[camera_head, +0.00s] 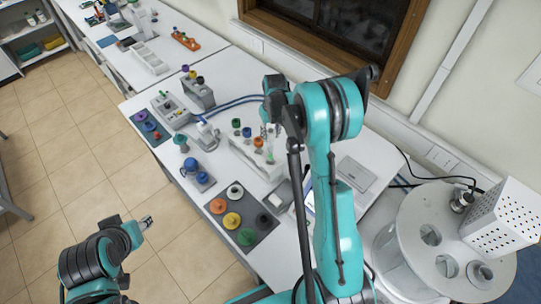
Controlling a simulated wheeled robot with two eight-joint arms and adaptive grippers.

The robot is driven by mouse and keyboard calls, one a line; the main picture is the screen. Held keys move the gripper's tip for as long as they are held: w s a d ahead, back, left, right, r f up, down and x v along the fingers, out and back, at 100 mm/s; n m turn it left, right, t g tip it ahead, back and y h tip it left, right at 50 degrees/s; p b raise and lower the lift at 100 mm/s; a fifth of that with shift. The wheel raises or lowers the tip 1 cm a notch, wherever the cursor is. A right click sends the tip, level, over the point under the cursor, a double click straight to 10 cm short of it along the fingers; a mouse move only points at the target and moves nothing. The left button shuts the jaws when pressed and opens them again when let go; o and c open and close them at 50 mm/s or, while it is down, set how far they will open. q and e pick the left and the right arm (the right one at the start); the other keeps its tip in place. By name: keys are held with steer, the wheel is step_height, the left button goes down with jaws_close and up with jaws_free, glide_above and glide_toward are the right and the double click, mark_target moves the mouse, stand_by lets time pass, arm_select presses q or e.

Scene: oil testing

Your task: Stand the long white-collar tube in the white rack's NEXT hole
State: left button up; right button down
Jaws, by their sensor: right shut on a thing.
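The white rack (243,154) stands on the bench left of my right forearm, with several coloured caps along it. My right gripper (271,131) points down over the right end of the rack and is shut on a thin pale tube (269,146), apparently the long white-collar tube. Its collar is too small to make out, and whether its lower end is in a hole or in front of the rack cannot be told. My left gripper (148,222) is over the floor, away from the bench, and too small to tell open from shut.
A dark mat (259,224) with coloured round pieces lies in front of the rack. Grey instruments (198,95) and a blue-topped device (197,174) stand to the left. A white drum (412,263) with a perforated box (507,222) stands at right.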

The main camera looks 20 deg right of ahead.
mark_target(271, 145)
stand_by(0.3)
steer(key=shift+d+b, duration=0.15)
steer(key=shift+b, duration=0.5)
stand_by(0.8)
steer(key=shift+f, duration=0.15)
steer(key=shift+f+b, duration=1.4)
steer(key=shift+b, duration=0.25)
steer(key=shift+f+b, duration=1.95)
steer(key=shift+f, duration=0.05)
